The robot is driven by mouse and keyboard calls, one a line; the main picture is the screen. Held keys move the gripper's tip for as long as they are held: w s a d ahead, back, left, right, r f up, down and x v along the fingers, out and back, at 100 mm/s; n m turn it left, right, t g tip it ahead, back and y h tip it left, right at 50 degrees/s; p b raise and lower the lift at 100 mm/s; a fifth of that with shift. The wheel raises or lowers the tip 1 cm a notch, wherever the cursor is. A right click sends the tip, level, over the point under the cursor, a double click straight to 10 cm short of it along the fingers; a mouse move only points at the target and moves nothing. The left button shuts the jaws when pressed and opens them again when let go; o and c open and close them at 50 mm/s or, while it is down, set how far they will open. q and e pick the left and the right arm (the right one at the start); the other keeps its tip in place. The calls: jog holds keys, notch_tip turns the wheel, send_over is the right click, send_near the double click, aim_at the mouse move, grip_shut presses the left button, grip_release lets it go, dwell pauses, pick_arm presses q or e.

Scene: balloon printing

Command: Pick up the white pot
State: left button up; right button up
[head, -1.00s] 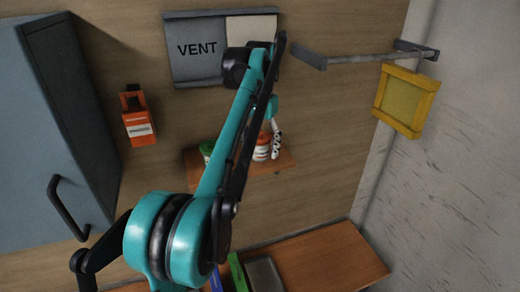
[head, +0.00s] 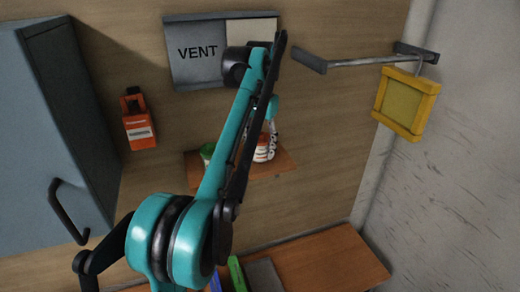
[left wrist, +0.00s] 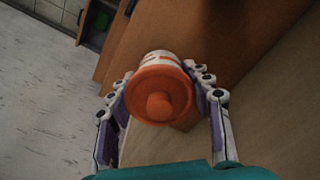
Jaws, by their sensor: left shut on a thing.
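The white pot (head: 261,154) has an orange-red lid with a round knob and stands at the small wooden wall shelf in the head view. In the left wrist view the lid of the white pot (left wrist: 159,92) faces me. My left gripper (left wrist: 162,88) has its fingers on both sides of the pot and is shut on it. In the head view my left gripper (head: 272,141) is partly hidden behind my teal arm. I cannot tell whether the pot's base touches the shelf. My right gripper is in neither view.
A green-lidded pot (head: 207,152) stands on the wooden shelf (head: 284,165), left of the white pot. A wooden bench (head: 340,258) is below. A blue-grey cabinet (head: 50,130) is at left; a yellow frame (head: 405,103) hangs from a rail at right.

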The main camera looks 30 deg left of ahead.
pick_arm(q)
notch_tip(320, 180, up, 8)
jog(key=shift+r+p, duration=0.25)
jog(key=shift+p, duration=0.7)
notch_tip(320, 180, up, 9)
jog(key=p, duration=0.7)
jog(key=shift+f, duration=0.15)
